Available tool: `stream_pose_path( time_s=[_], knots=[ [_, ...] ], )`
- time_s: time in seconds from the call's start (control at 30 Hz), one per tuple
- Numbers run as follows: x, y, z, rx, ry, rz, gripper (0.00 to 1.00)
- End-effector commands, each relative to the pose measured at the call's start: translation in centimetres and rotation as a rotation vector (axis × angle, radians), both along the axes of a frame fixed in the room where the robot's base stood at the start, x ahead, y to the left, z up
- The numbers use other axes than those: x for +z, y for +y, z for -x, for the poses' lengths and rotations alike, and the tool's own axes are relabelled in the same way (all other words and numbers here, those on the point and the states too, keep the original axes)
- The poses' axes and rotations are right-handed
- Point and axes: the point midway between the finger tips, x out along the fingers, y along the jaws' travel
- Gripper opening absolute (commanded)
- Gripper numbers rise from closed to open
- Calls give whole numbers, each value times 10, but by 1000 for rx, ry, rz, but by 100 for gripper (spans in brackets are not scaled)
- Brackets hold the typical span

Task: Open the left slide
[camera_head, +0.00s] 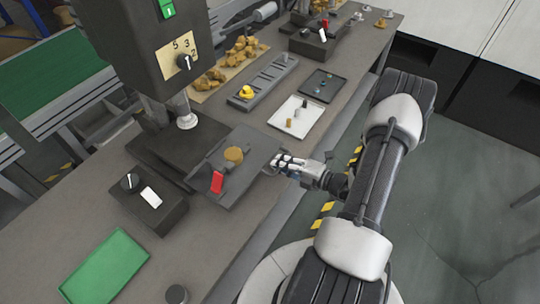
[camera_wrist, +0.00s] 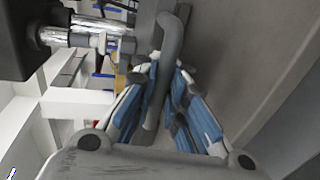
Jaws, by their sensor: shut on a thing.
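The left slide (camera_head: 234,188) is a flat grey plate on the bench, in front of the machine's dark base (camera_head: 171,143). A round brass-coloured part (camera_head: 233,154) and a red part (camera_head: 217,182) sit on it. My gripper (camera_head: 279,163) is at the slide's right edge in the head view. In the wrist view, my gripper (camera_wrist: 160,85) has its blue-padded fingers closed around a curved grey bar handle (camera_wrist: 171,45). The handle is mostly hidden by my gripper in the head view.
A control box with a black knob and white switch (camera_head: 150,198) stands left of the slide. A white tray (camera_head: 302,117) with small parts lies beyond my gripper. Floor is open right of the bench.

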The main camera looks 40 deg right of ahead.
Motion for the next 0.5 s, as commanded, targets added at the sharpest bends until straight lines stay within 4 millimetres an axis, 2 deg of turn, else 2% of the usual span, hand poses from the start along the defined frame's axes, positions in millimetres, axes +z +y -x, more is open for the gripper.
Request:
stream_pose_path(
  time_s=[0.17,0.5],
  knots=[
    [2,-4,8,-1,-5,-1,0],
    [2,-4,8,1,-7,2,0]
  ],
)
